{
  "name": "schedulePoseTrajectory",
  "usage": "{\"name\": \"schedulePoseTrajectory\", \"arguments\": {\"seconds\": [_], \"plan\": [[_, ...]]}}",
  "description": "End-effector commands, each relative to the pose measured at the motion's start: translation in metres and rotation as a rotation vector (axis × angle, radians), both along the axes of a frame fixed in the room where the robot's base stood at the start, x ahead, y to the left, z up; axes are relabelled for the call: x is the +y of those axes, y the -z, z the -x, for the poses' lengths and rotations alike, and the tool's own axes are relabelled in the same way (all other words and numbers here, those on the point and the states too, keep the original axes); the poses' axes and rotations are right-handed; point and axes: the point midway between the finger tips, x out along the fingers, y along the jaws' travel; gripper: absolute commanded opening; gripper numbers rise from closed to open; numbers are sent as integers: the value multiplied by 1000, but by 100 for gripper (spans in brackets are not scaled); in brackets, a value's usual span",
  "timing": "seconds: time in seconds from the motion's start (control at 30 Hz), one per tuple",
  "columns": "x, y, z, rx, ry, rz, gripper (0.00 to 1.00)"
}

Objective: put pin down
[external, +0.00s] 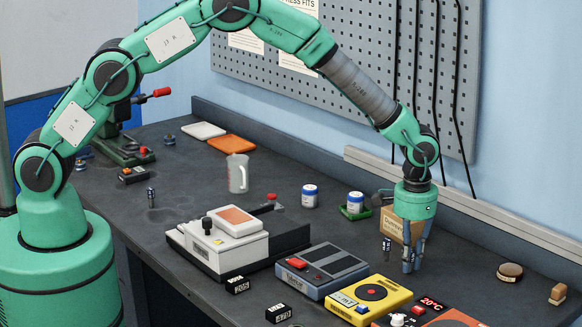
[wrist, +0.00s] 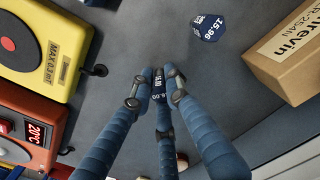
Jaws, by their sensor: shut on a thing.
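My gripper (external: 411,262) has three blue fingers and points down at the bench, just right of the yellow device. In the wrist view its fingertips (wrist: 160,82) are closed around a small dark pin (wrist: 158,92) with white numbers, partly hidden by the fingers. I cannot tell whether the pin's lower end touches the bench. A second dark blue pin (wrist: 208,27), marked 15.96, stands on the bench beside the gripper; in the external view a pin (external: 386,248) stands just left of the fingers.
A cardboard box (wrist: 290,55) is close by, behind my gripper in the external view. A yellow device (external: 370,293) and an orange-red device (external: 445,318) with a temperature display stand near. The bench to the right is clear up to a round brown object (external: 510,271).

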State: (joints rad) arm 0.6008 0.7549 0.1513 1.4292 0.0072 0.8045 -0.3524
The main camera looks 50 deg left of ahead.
Motion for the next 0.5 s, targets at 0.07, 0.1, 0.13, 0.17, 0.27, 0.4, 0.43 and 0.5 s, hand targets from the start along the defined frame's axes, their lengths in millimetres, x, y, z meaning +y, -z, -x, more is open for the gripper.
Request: {"name": "schedulePoseTrajectory", "arguments": {"seconds": [0.07,0.1,0.13,0.17,0.27,0.4,0.43,0.5], "plan": [[0,0,-1,-1,0,0,0],[0,0,-1,-2,0,1,0],[0,0,-1,-2,0,1,0],[0,0,-1,-2,0,1,0],[0,0,-1,-2,0,1,0],[0,2,-1,-1,0,1,0],[0,3,-1,-1,0,1,0],[0,3,-1,-1,0,1,27]]}}
